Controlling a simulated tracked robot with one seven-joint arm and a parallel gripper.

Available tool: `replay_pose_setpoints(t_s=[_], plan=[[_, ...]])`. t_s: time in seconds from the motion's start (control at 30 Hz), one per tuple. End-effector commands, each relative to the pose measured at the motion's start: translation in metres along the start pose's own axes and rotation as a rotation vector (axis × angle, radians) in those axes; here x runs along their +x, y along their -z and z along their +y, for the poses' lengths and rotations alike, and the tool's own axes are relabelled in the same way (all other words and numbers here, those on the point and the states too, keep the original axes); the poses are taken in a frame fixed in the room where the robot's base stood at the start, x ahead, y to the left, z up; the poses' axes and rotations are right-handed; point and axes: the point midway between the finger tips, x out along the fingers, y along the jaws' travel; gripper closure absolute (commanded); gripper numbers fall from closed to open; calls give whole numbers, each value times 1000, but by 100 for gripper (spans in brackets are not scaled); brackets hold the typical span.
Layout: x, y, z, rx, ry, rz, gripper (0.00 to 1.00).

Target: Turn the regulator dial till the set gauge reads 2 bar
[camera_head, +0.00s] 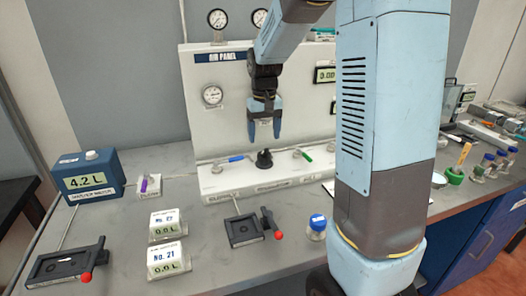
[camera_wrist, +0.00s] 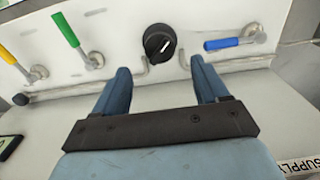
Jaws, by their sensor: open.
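The regulator dial, a black round knob (camera_head: 264,158) with a pale pointer mark, sits on the base of the white air panel (camera_head: 213,135). In the wrist view the dial (camera_wrist: 160,43) shows whole, just beyond and between my fingertips. My gripper (camera_head: 264,137) points down above the dial, open and empty, its blue fingers apart in the wrist view (camera_wrist: 160,68). A round gauge (camera_head: 212,95) is on the panel's left side, and two more (camera_head: 218,18) stand at the top. A digital display (camera_head: 325,75) is partly hidden by my arm. I cannot tell which is the set gauge.
A blue-handled valve (camera_head: 235,159) and a green-handled valve (camera_head: 304,155) flank the dial closely. A yellow-handled valve (camera_wrist: 8,55) is farther along in the wrist view. A lever device (camera_head: 245,230) and label blocks (camera_head: 166,225) stand in front on the grey bench.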

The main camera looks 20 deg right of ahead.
Motion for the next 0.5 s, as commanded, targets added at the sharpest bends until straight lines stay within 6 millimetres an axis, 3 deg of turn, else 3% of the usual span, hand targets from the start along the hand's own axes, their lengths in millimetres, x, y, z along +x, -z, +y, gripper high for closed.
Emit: replay_pose_setpoints(t_s=[0.2, 0.5], plan=[[38, -1, 0, 1, 0, -4, 27], [64, 0, 1, 1, 0, -1, 27]])
